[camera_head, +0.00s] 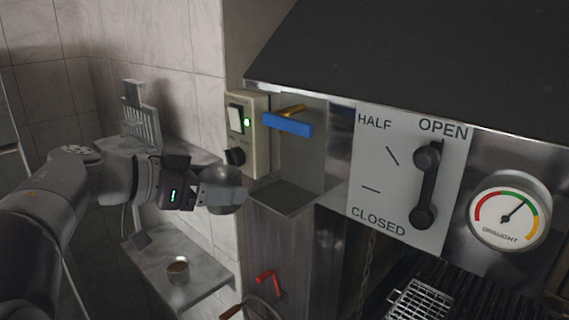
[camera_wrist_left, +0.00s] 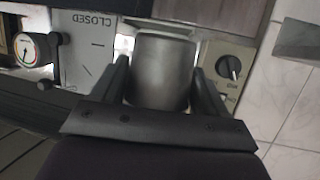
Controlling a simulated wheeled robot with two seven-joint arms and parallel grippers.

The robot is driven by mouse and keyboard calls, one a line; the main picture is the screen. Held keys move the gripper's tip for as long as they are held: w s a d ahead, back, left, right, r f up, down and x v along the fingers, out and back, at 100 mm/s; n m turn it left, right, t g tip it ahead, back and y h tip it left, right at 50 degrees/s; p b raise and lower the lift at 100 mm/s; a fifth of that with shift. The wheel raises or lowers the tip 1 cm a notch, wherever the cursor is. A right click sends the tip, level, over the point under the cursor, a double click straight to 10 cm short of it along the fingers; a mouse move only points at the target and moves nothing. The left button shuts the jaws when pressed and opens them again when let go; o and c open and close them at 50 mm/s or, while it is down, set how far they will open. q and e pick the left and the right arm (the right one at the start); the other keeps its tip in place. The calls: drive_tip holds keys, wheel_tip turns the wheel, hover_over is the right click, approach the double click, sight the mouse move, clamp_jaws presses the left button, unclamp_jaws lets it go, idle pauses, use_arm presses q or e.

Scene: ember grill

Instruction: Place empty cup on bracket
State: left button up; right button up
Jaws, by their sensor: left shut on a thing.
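My left gripper (camera_head: 207,192) reaches in from the left and is shut on a grey metal cup (camera_head: 226,188). In the left wrist view the cup (camera_wrist_left: 163,72) sits between the two dark fingers (camera_wrist_left: 160,85); its inside is not visible. The cup is in front of the wall, just left of a flat metal bracket (camera_head: 287,198) that juts out below a blue lever (camera_head: 288,125). The bracket's top looks bare. From this view I cannot tell whether the cup touches anything besides the fingers. My right gripper is not in view.
A control box (camera_head: 247,135) with a black knob is just above the cup. A second cup (camera_head: 177,271) with brown contents stands on a lower shelf (camera_head: 210,282). A metal rack (camera_head: 140,118) is at back left. A damper plate (camera_head: 405,165) and gauge (camera_head: 509,214) are right.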

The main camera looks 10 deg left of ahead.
use_arm(q)
drive_tip(key=w+d+p, duration=0.1)
drive_tip(key=w+d, duration=0.2)
drive_tip(key=w+d+p, duration=0.1)
drive_tip(key=w+d, duration=0.2)
drive_tip(key=shift+w+d, duration=0.15)
drive_tip(key=shift+d, duration=0.15)
drive_tip(key=shift+w+d+r+p, duration=0.2)
drive_tip(key=shift+w+d+p, duration=0.75)
drive_tip(key=shift+d+p, duration=0.1)
drive_tip(key=shift+w+f, duration=0.3)
drive_tip(key=shift+f, duration=0.65)
drive_tip(key=shift+w+d+f, duration=0.1)
drive_tip(key=shift+s+f, duration=0.2)
drive_tip(key=o, duration=1.4)
drive_tip(key=shift+w, duration=0.1)
